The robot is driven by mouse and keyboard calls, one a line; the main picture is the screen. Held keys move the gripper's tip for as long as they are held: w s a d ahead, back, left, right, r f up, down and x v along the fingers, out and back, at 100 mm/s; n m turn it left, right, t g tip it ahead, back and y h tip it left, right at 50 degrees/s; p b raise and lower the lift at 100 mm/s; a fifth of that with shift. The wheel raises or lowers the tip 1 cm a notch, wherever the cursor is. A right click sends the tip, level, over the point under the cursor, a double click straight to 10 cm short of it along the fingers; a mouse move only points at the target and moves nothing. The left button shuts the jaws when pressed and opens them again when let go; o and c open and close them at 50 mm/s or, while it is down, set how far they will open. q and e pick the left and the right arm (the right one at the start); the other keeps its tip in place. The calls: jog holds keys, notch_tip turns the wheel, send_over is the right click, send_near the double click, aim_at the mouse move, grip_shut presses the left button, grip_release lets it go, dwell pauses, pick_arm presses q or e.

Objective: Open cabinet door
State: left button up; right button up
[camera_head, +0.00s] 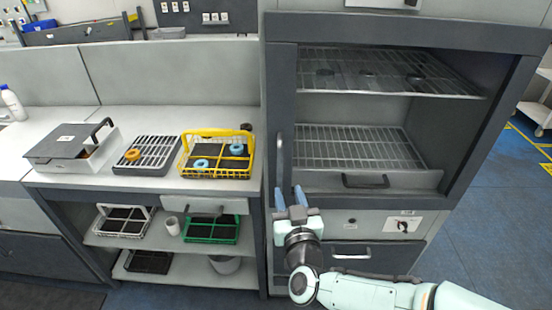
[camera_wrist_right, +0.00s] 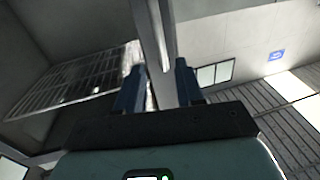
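The dark grey cabinet (camera_head: 282,75) stands at the right in the head view, its upper compartment showing wire shelves. I cannot tell whether clear glass covers its front. A slim vertical handle (camera_head: 279,150) is on the left side of the front. My right gripper (camera_head: 290,194) is just below and beside the handle, fingers pointing up and apart. In the right wrist view, a pale vertical bar (camera_wrist_right: 152,40) runs down between the spread fingers of my right gripper (camera_wrist_right: 159,82); contact is not clear. My left gripper is not in view.
A worktop (camera_head: 105,190) at left carries a yellow rack (camera_head: 187,160), a grey rack (camera_head: 160,150) and a lidded box (camera_head: 70,145).

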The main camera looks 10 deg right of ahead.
aim_at(280, 166)
jog(key=w, duration=0.8)
jog(key=w+d+p, duration=0.1)
jog(key=w, duration=0.3)
jog(key=shift+w, duration=0.15)
grip_shut()
